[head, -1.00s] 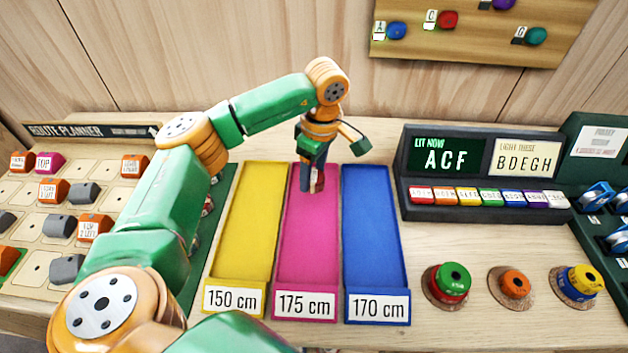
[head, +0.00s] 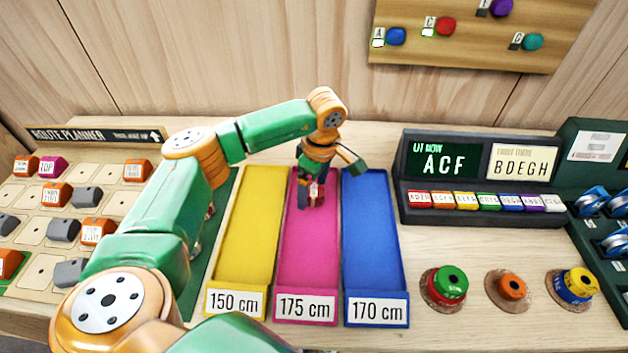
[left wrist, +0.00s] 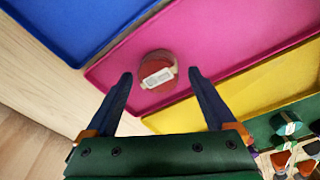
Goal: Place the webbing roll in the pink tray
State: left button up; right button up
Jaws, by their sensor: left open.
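The webbing roll (head: 313,192) is a small red roll with a white label, at the far end of the pink tray (head: 307,255) marked 175 cm. In the left wrist view the roll (left wrist: 157,70) lies within the pink tray (left wrist: 220,45), with its label toward the camera. My left gripper (head: 311,197) is over that end of the tray. In the left wrist view its open fingers (left wrist: 161,76) point at the roll, one to each side, with visible gaps. My right gripper is not in view.
A yellow tray (head: 248,235) and a blue tray (head: 372,230) flank the pink one. A route planner board (head: 45,215) is at left. A display box (head: 480,170) and several tape rolls on round bases (head: 512,287) are at right.

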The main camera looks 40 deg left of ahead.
pick_arm(q)
jog(key=r, duration=0.2)
jog(key=r+b, duration=0.1)
jog(key=r, duration=0.2)
jog(key=d+r, duration=0.1)
jog(key=r, duration=0.2)
notch_tip(320, 180, up, 4)
send_over(317, 193)
jog(key=shift+s+d+r, duration=0.1)
jog(key=shift+d, duration=0.15)
